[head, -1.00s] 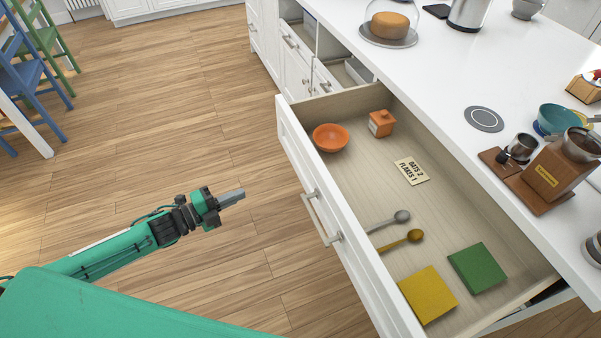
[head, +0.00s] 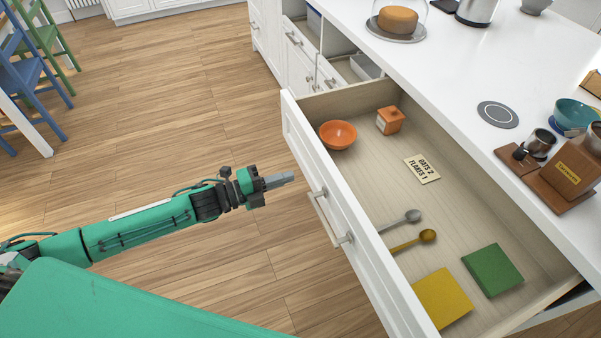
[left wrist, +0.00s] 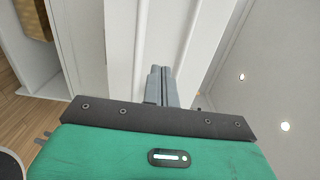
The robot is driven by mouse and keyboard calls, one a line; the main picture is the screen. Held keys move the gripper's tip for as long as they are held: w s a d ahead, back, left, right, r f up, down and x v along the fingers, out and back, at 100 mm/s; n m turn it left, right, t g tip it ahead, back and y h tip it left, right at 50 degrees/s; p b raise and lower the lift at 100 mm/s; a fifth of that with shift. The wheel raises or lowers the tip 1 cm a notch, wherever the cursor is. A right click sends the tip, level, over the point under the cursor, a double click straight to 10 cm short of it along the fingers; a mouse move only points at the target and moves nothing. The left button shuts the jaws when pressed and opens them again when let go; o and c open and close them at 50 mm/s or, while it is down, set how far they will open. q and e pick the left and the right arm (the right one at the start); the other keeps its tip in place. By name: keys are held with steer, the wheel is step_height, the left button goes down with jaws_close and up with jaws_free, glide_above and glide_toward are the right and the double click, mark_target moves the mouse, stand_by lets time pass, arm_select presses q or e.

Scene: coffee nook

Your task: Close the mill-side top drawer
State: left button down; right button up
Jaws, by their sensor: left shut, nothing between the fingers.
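The mill-side top drawer (head: 369,240) is pulled far out below the white counter in the head view. Its white front has a bar handle (head: 331,218). My right gripper is not in view.
The wooden mill (head: 570,172) stands on the counter (head: 470,75) above the drawer's right side. Other drawers farther back stand partly open (head: 343,70). Blue and green chairs (head: 35,80) are at the far left. The floor (head: 190,110) left of the drawer is clear.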

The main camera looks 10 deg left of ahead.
mark_target(312, 169)
arm_select(q)
steer(key=x, duration=0.3)
steer(key=shift+w+d, duration=0.2)
steer(key=shift+d, duration=0.05)
steer(key=shift+w+d, duration=0.3)
steer(key=shift+d, duration=0.2)
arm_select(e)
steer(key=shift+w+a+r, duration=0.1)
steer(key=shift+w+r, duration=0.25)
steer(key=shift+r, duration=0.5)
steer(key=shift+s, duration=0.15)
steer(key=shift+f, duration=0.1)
